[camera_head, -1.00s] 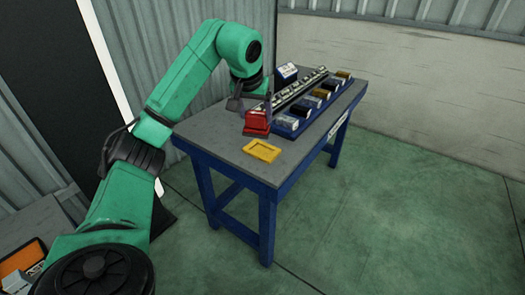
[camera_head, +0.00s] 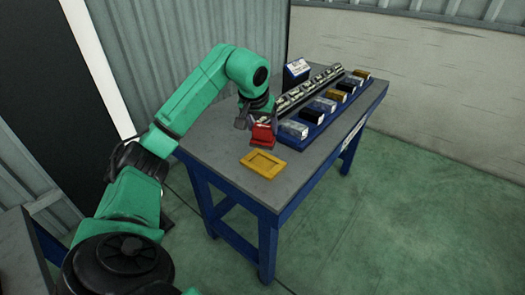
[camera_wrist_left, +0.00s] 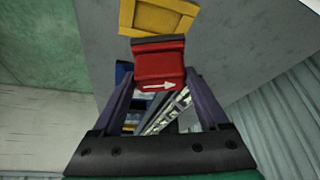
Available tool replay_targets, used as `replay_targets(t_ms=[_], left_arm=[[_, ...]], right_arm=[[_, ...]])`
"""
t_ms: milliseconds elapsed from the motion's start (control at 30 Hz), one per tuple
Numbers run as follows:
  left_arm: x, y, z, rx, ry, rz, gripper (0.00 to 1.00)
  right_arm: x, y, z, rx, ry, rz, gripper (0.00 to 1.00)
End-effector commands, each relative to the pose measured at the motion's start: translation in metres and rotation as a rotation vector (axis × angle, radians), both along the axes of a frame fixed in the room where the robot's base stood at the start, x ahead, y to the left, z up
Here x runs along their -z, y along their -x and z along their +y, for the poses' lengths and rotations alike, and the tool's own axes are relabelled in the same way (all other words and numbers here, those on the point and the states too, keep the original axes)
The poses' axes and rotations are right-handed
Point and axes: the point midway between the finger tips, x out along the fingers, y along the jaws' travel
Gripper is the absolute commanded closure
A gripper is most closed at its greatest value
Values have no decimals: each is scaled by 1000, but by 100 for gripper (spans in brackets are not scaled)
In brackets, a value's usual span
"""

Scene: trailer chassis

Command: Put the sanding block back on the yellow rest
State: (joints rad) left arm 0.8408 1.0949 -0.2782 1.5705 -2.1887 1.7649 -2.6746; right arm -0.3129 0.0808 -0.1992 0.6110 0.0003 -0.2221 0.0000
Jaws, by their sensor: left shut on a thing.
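The sanding block (camera_head: 262,135) is red with a dark face along one edge. My left gripper (camera_head: 260,121) is shut on it, and the block looks tilted in the head view. In the left wrist view the red block (camera_wrist_left: 158,66), marked with a white arrow, sits between the two fingers of my left gripper (camera_wrist_left: 152,88). The yellow rest (camera_head: 264,164) is a shallow frame lying on the table near its front corner, just in front of the block. It also shows in the left wrist view (camera_wrist_left: 158,17), beyond the block. My right gripper is not in view.
The blue-legged table (camera_head: 225,165) has a bare grey top around the rest. A blue rack (camera_head: 325,118) with several grey, black and brown blocks and a long metal rail (camera_head: 308,90) lie behind and right. A small blue box (camera_head: 297,70) stands at the back.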

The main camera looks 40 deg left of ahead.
Motion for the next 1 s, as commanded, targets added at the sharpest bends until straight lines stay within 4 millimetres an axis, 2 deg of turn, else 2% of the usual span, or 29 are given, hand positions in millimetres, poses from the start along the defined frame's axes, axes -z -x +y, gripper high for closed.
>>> replay_targets(t_ms=[33, 200, 333, 767, 800, 833, 1000], left_arm=[[17, 1, 0, 0, 0, 2, 75], [43, 0, 0, 0, 2, -1, 75], [64, 0, 0, 0, 1, -1, 75], [72, 0, 0, 0, -1, -4, 75], [72, 0, 0, 0, 0, -2, 11], [72, 0, 0, 0, 0, -2, 0], [71, 0, 0, 0, 0, -2, 0]], right_arm=[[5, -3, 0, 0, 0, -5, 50], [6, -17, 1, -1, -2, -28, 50], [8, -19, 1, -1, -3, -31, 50], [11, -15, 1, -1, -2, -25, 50], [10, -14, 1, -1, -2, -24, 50], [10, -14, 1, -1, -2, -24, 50], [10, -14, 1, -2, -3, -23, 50]])
